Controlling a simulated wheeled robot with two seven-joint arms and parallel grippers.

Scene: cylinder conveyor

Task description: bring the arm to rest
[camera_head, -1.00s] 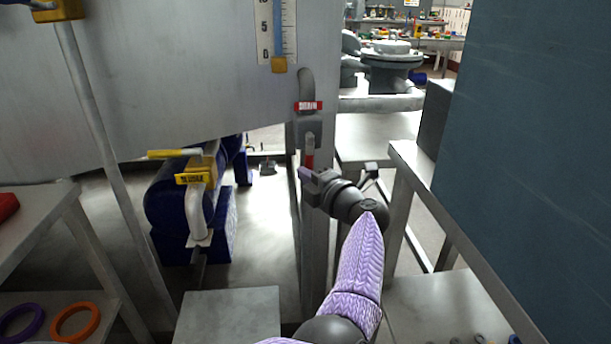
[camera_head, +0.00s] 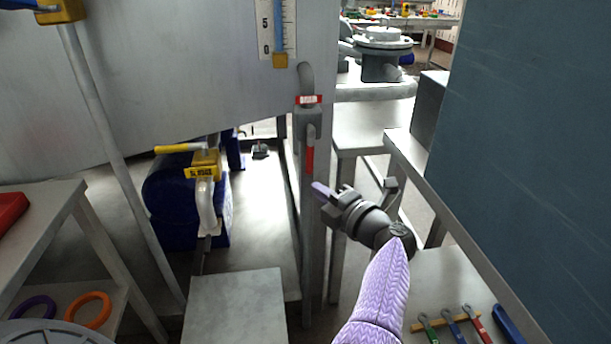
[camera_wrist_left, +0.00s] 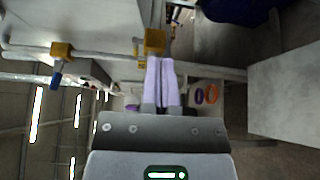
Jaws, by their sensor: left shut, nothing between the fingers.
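My left gripper (camera_head: 322,190) is in the middle of the head view, at the end of my purple-sleeved arm. It is shut and empty, a little below and to the right of the red-handled valve (camera_head: 309,160) on the grey pipe, and apart from it. In the left wrist view the two pale purple fingers (camera_wrist_left: 161,84) lie side by side, with nothing between them. My right gripper does not show in either view.
A grey metal tank (camera_head: 180,70) fills the upper left. A blue pump (camera_head: 165,200) with a yellow handle stands below it. A dark blue-grey panel (camera_head: 530,150) rises on the right, above a bench with tools (camera_head: 455,325). A grey box top (camera_head: 235,305) lies in front.

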